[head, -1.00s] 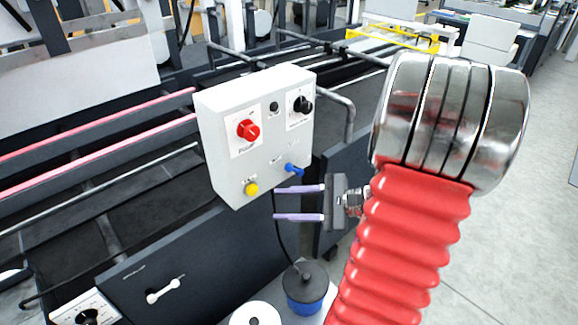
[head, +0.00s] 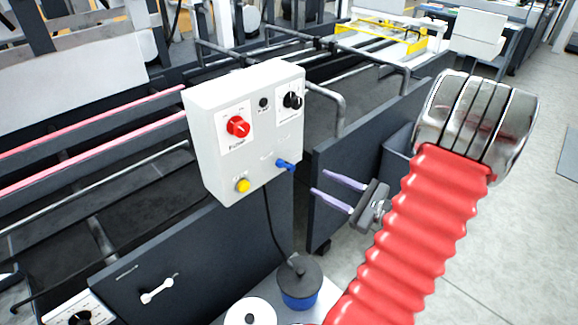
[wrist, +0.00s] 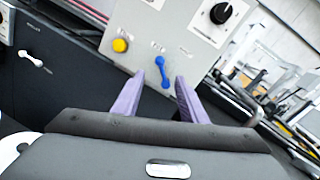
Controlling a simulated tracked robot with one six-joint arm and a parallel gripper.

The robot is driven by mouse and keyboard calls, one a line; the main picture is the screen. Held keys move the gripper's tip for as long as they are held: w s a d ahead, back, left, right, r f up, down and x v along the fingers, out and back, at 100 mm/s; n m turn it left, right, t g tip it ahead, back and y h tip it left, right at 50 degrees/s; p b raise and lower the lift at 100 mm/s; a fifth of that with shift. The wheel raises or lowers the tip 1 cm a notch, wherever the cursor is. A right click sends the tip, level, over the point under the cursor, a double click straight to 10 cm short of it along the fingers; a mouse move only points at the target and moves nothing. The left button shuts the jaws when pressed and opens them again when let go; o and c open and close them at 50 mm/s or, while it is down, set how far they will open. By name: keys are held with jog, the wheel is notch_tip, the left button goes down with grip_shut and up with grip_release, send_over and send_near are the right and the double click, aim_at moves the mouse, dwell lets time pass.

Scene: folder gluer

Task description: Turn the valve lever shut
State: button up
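A small blue lever (head: 285,165) sticks out of the lower right of the front of a white control box (head: 212,175). It also shows in the wrist view (wrist: 162,72), where it appears between my fingertips. My gripper (head: 318,182) has two purple fingers, spread open and empty. In the head view they are apart from the blue lever, to its right and slightly below, pointing up and left toward the box. The small label by the lever is too blurred to read.
The box also bears a red knob (head: 238,126), a black knob (head: 292,100) and a yellow button (head: 242,186). A white handle (head: 158,290) is on the dark panel below. A blue and black canister (head: 299,285) stands beneath the box. Grey floor is open at right.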

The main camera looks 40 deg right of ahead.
aim_at(284, 164)
jog(key=w, duration=0.4)
jog(key=w+a, duration=0.1)
jog(key=w, duration=0.3)
jog(key=w+a, duration=0.1)
jog(key=w, duration=0.4)
jog(key=shift+a, duration=0.25)
jog(key=shift+c, duration=0.6)
grip_shut()
jog(key=shift+d, duration=0.25)
jog(key=shift+a, duration=0.1)
